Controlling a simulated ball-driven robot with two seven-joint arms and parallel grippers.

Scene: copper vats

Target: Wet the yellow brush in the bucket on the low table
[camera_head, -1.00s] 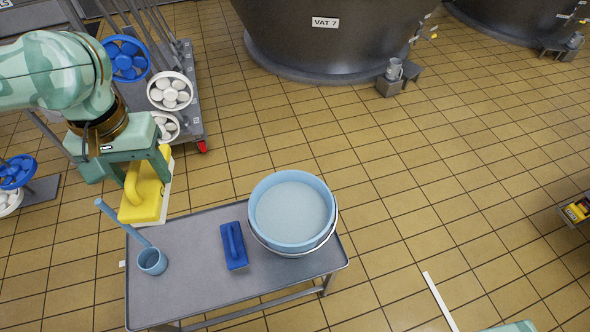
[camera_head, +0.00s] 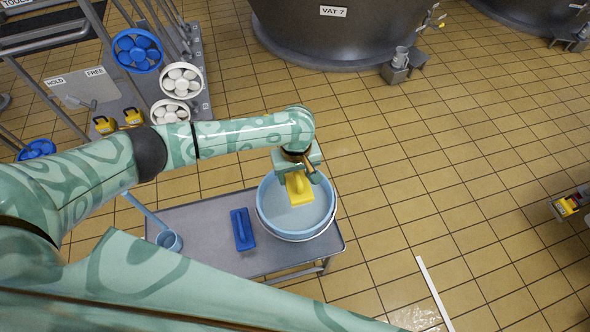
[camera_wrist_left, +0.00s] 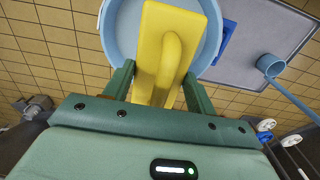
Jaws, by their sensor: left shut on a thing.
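My left gripper (camera_head: 298,176) is shut on the yellow brush (camera_head: 300,190), and it holds the brush over the opening of the light blue bucket (camera_head: 262,218). The bucket stands at the right end of the low grey table (camera_head: 200,218) and holds pale liquid. In the left wrist view the yellow brush (camera_wrist_left: 165,50) sits between the fingers (camera_wrist_left: 155,92), with the bucket rim (camera_wrist_left: 108,40) around and beyond it. I cannot tell whether the bristles touch the liquid. My right gripper is not in view.
A blue brush (camera_head: 243,229) and a blue dipper (camera_head: 168,241) with a long handle are on the table, left of the bucket. Vat 7 (camera_head: 330,35) is behind. The tiled floor at right is mostly clear.

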